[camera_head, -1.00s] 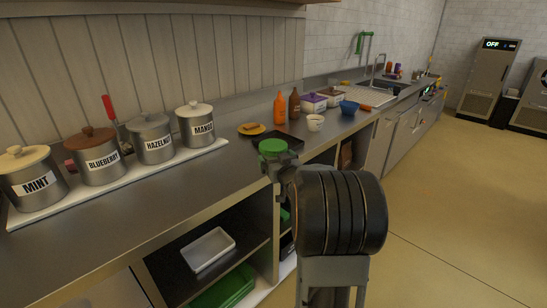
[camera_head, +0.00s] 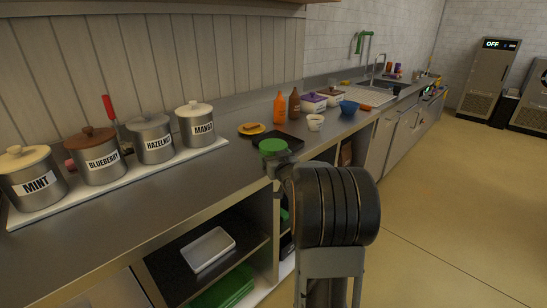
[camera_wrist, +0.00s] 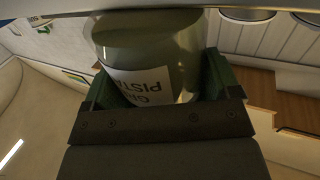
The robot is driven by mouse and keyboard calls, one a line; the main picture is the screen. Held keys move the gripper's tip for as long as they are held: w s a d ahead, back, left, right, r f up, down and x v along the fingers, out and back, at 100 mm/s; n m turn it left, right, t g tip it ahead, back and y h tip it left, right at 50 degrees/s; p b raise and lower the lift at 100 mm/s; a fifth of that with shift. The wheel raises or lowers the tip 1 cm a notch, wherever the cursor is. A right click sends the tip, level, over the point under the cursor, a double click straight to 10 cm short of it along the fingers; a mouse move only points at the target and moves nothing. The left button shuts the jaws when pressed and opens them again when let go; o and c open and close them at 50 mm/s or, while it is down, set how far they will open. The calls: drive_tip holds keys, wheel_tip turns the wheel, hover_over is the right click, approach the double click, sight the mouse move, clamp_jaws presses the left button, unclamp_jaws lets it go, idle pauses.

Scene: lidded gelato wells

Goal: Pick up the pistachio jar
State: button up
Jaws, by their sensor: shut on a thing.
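The pistachio jar (camera_wrist: 152,62) is glass-like with a white label, upside down in the wrist view, on which "PISTA" can be read. It sits between the green-edged jaws of my gripper (camera_wrist: 160,88), which is shut on it. In the head view, the jar's green lid (camera_head: 273,146) shows at the end of my gripper (camera_head: 279,165), by the counter's front edge. The jar's body is mostly hidden there behind my gripper. I cannot tell whether its base touches the counter.
Lidded wells labelled mint (camera_head: 38,181), blueberry (camera_head: 103,162), hazelnut (camera_head: 157,144) and mango (camera_head: 203,128) stand at the left. A dark tray (camera_head: 292,141) is just behind the jar, with bottles (camera_head: 280,108) and a white cup (camera_head: 315,122) beyond. The counter front left is clear.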

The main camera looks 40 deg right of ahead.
sight(274, 146)
drive_tip(key=shift+r, duration=0.1)
drive_tip(key=shift+r, duration=0.45)
wheel_tip(274, 146, up, 2)
drive_tip(key=shift+r+p, duration=0.2)
drive_tip(key=shift+p, duration=0.2)
drive_tip(key=s+d+r+p, duration=0.4)
drive_tip(key=s+d+r, duration=0.3)
drive_tip(key=d, duration=0.5)
drive_tip(key=shift+r, duration=1.3)
drive_tip(key=shift+d, duration=0.1)
